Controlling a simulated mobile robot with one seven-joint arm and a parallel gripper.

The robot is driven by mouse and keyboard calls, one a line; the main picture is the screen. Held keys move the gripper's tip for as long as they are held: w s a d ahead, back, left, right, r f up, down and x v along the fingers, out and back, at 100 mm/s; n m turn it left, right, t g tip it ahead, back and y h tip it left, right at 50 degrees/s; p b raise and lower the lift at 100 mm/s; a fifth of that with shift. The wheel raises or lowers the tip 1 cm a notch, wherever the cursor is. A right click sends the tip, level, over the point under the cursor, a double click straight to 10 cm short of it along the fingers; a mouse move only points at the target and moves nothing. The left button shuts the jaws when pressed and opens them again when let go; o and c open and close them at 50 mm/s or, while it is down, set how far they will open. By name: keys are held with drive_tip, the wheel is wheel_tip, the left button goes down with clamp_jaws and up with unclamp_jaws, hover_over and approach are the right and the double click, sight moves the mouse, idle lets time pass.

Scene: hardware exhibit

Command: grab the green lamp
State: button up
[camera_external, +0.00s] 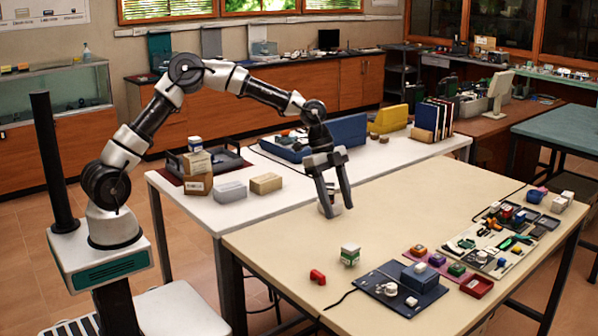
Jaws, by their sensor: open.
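A small white block with a green lower part (350,255) stands upright on the beige table, front of centre; it is the likeliest green lamp, though it is too small to be sure. My gripper (337,204) points down over the table's back left part, behind this block and apart from it. Its two fingers are spread. A small pale object (328,207) shows at the fingers, partly hidden by them; I cannot tell whether they touch it. A small green-topped block (457,269) sits in the row of coloured blocks at the right.
A red piece (317,276) lies left of the white and green block. A dark blue panel (375,281) with a box and knobs lies to its right. Trays of small parts (490,262) fill the table's right side. The beige tabletop (420,205) is clear in the middle.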

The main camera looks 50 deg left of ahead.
sight(349, 245)
drive_tip(key=b+x, duration=0.2)
drive_tip(key=x, duration=1.2)
drive_tip(key=shift+f, duration=0.35)
drive_tip(key=shift+c, duration=0.5)
drive_tip(key=c, duration=1.1)
